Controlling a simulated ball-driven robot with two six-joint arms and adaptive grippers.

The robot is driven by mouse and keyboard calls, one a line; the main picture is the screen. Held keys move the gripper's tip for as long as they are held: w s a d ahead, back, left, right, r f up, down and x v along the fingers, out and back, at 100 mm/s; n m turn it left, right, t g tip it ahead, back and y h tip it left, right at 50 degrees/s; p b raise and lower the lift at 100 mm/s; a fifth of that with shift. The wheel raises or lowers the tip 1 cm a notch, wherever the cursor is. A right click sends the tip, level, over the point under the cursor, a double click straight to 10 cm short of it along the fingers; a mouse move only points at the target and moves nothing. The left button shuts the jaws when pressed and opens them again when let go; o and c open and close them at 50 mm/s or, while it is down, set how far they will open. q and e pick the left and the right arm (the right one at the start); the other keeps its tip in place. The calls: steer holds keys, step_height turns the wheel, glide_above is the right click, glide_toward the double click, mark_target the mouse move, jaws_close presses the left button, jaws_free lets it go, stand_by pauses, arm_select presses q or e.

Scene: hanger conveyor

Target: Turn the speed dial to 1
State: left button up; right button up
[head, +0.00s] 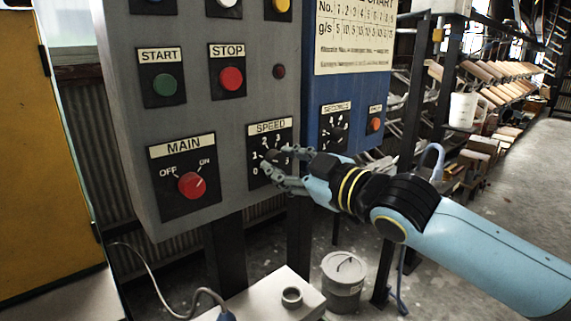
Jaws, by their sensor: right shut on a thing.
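The speed dial plate (271,130) is on the lower right of the grey control panel (120,110), under the label "SPEED". Numbers 1, 2 and 3 show on its left and upper part. My right gripper (274,169) is at the plate, its fingers shut on the dial's knob. The knob and its pointer are hidden by the fingers, so I cannot tell the setting. My left gripper is not in view.
To the left is the red MAIN switch (191,185); above are the green START button (165,85) and red STOP button (231,78). A blue panel (312,120) with a seconds dial stands close right. A lidded bucket (343,285) is below.

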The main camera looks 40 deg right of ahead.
steer(key=shift+f, duration=0.1)
steer(key=o, duration=1.1)
steer(key=shift+o, duration=0.2)
steer(key=s+d, duration=0.1)
steer(key=s, duration=1.1)
steer(key=shift+d+r, duration=0.2)
steer(key=shift+r, duration=0.1)
